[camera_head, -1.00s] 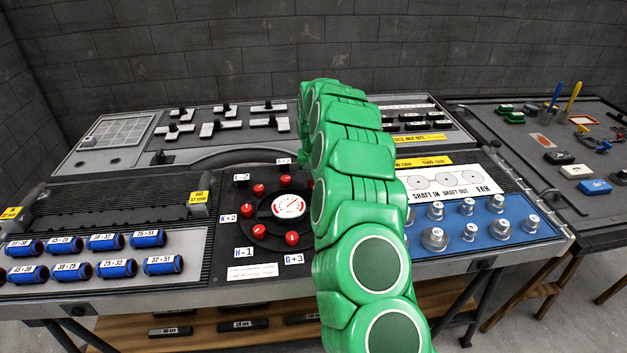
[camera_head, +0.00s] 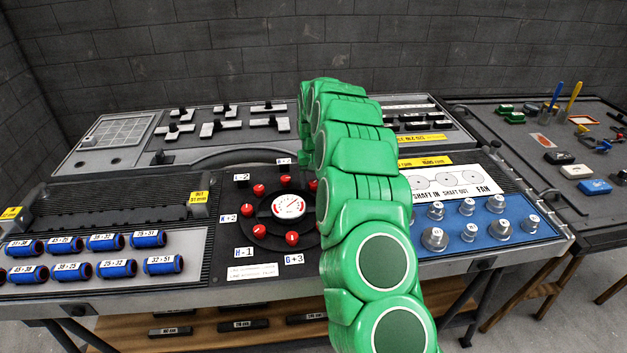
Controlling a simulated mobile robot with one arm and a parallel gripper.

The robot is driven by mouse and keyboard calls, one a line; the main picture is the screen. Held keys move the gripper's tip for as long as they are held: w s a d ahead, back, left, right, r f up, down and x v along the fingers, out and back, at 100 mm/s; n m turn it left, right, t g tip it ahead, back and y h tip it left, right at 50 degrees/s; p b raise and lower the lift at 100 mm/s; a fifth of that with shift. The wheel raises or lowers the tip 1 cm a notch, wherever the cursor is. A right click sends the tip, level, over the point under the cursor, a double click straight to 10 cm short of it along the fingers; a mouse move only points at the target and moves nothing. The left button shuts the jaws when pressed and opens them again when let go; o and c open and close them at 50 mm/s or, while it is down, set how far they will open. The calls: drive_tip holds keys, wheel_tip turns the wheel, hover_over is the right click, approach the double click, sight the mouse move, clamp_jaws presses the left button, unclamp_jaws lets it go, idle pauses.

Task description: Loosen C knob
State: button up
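A round dark dial plate (camera_head: 266,240) with a white-faced gauge (camera_head: 288,207) and several red knobs around it sits in the middle of the bench. Labels beside the knobs include K+2 (camera_head: 229,218), H-1 (camera_head: 243,252) and G+3 (camera_head: 293,259). I cannot make out a label with C. A red knob (camera_head: 314,185) shows at the right of the ring, close beside my green arm, which hides the plate's right side. My gripper is not visible; it is hidden behind or beyond the arm links.
Blue labelled cylinders (camera_head: 148,239) lie at the left of the bench. Metal knobs stand on a blue panel (camera_head: 482,243) to the right. A second table (camera_head: 561,185) with small parts stands at far right.

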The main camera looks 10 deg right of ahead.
sight(313, 182)
drive_tip(key=shift+r, duration=0.15)
wheel_tip(313, 182, up, 7)
drive_tip(key=shift+r, duration=0.25)
idle(0.4)
